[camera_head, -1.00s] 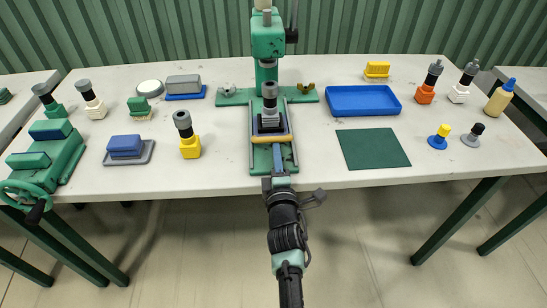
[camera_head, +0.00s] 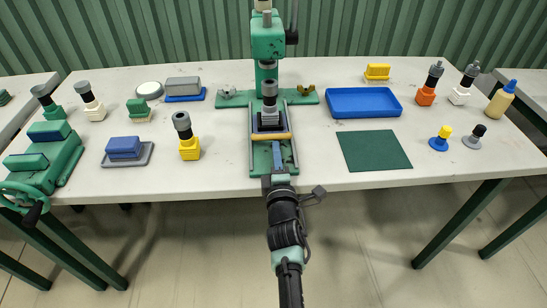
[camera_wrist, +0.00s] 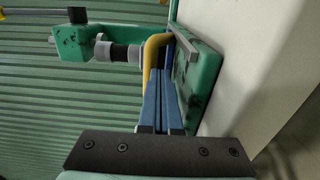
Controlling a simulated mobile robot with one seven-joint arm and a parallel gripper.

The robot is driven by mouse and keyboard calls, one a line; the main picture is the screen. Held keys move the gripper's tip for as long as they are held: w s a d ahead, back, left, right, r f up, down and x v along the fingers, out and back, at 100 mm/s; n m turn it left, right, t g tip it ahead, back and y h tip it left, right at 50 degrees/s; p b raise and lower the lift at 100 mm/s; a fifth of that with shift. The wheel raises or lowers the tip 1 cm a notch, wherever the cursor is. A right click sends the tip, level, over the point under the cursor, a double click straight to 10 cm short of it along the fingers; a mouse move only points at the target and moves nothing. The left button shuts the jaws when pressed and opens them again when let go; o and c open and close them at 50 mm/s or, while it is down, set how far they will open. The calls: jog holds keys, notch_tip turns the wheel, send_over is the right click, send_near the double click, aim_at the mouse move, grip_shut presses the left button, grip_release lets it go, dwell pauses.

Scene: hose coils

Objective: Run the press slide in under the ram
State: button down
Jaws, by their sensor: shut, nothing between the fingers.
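The press slide carries a grey block with a black-and-grey cylinder (camera_head: 269,99) standing upright, and has a yellow crossbar (camera_head: 271,136) at its near end. It sits on the rails of the green press base (camera_head: 258,160). The ram (camera_head: 267,68) hangs from the green press head (camera_head: 268,38); the cylinder appears just in front of or below it, and the exact alignment is unclear. My gripper (camera_head: 277,147) is shut and empty, its blue fingers pointing at the crossbar. In the wrist view the fingers (camera_wrist: 160,75) reach the yellow crossbar (camera_wrist: 150,48), apparently touching it.
A blue tray (camera_head: 364,115) and a dark green mat (camera_head: 374,150) lie right of the press. A yellow-based stamp (camera_head: 188,148) and a blue block on a grey plate (camera_head: 124,148) stand left. Wing nuts (camera_head: 306,90) flank the press column.

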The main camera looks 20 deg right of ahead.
jog(key=shift+p+v, duration=1.05)
jog(key=shift+v, duration=1.35)
jog(key=shift+s, duration=0.3)
jog(key=p+v, duration=0.1)
jog(key=v, duration=1.1)
jog(key=shift+s, duration=0.2)
jog(key=w+a+r+m+t+p, duration=0.1)
jog(key=w+r+m+t, duration=0.15)
jog(key=r, duration=0.95)
jog(key=w+a+r+m+t+p, duration=0.1)
jog(key=w+a+r+m+p, duration=0.15)
jog(key=r, duration=0.95)
jog(key=w+r+m+t+p, duration=0.1)
jog(key=w+r+m, duration=0.15)
jog(key=r, duration=0.85)
jog(key=s+a+r+m+t+y+p, duration=0.1)
jog(key=s+a+r+m, duration=0.1)
jog(key=r, duration=0.8)
jog(key=s+a+r+m+t+y+p, duration=0.1)
jog(key=s+a+r+m+t+y, duration=0.1)
jog(key=s+a+r, duration=0.3)
jog(key=s+a+r+m+t+y+p, duration=0.1)
jog(key=s+r, duration=0.6)
jog(key=r, duration=0.7)
jog(key=a+m+t+y, duration=0.1)
jog(key=a+m, duration=0.1)
jog(key=a, duration=0.1)
jog(key=shift+r, duration=0.35)
